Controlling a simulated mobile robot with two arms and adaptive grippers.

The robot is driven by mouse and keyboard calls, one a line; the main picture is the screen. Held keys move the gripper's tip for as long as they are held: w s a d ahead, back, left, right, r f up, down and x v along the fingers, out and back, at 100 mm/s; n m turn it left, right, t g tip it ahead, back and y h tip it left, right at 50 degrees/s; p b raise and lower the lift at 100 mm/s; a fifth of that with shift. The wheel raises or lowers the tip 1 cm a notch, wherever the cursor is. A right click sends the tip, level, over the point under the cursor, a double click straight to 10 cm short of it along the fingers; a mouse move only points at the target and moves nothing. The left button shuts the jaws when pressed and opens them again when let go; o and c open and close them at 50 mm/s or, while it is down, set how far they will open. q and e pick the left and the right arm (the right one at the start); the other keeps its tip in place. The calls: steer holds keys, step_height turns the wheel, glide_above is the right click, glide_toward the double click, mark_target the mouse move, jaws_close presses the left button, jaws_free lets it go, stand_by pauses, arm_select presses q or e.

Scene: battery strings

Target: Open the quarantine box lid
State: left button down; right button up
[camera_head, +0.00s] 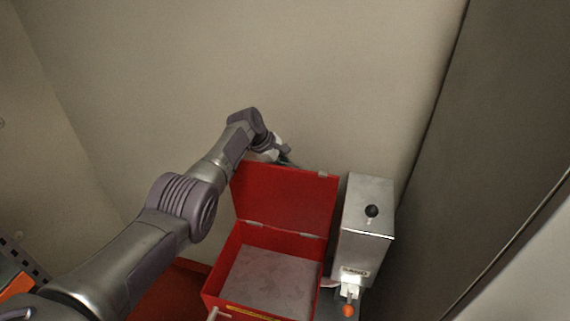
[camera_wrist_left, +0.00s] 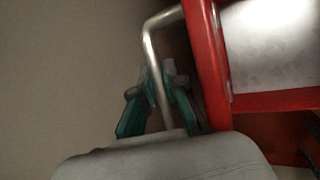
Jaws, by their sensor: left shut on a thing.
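The red quarantine box (camera_head: 226,270) stands open, with a bare grey bottom. Its red lid (camera_head: 285,200) stands raised at the back, joined to the box along the hinge line. My left gripper (camera_head: 284,155) is at the lid's upper edge, partly hidden behind it. In the left wrist view, my left gripper (camera_wrist_left: 157,88) is shut on a bent metal handle (camera_wrist_left: 150,48) next to a red edge (camera_wrist_left: 207,60). The fingertips are dim there. My right gripper is not in view.
A grey metal dispenser (camera_head: 368,210) with a black knob (camera_head: 372,211) and an orange ball (camera_head: 348,310) below stands close to the box's right. A bare wall (camera_head: 340,70) rises behind the lid. A dark panel (camera_head: 470,150) stands at the right.

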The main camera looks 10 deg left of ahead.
arm_select(q)
steer(key=shift+a, duration=0.1)
stand_by(0.3)
steer(key=c, duration=1.2)
jaws_free()
steer(key=v, duration=1.2)
